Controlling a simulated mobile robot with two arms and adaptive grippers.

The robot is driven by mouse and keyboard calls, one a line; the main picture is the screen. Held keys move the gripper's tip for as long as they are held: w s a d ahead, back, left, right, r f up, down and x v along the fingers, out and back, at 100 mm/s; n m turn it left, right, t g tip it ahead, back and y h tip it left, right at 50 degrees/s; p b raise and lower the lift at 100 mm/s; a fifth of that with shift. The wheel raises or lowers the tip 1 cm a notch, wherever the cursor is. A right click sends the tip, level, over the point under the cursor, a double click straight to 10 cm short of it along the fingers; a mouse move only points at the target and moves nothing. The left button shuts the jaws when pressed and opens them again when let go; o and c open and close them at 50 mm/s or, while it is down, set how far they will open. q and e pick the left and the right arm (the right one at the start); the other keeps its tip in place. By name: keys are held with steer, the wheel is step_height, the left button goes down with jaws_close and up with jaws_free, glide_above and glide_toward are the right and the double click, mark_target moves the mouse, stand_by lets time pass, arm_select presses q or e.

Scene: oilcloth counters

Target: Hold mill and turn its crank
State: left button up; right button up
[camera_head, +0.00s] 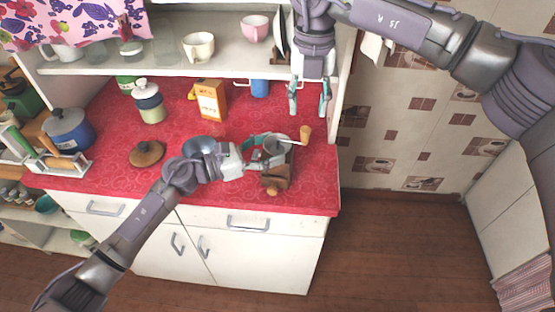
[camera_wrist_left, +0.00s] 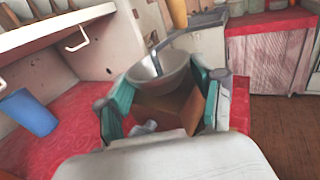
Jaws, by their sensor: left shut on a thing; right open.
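The mill stands near the right end of the red counter. It has a brown wooden body (camera_head: 277,181), a grey metal bowl (camera_head: 275,146) on top and a crank with a wooden knob (camera_head: 305,134) pointing right. My left gripper (camera_head: 268,150) comes in from the left and is shut on the mill. In the left wrist view its teal fingers stand on both sides of the mill, with the bowl (camera_wrist_left: 160,82) between them. My right gripper (camera_head: 309,97) hangs fingers down above the counter, behind and above the crank knob. It is open and empty.
The red counter (camera_head: 110,170) holds a brown lid (camera_head: 147,153), a striped jar (camera_head: 148,101), an orange box (camera_head: 211,100) and a blue mug (camera_head: 260,88). A blue pot (camera_head: 68,130) stands at the left. A shelf (camera_head: 170,62) with cups runs above. The counter's right end is close to the mill.

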arm_select(q)
steer(key=o, duration=1.7)
steer(key=v, duration=1.2)
steer(key=shift+a, duration=0.15)
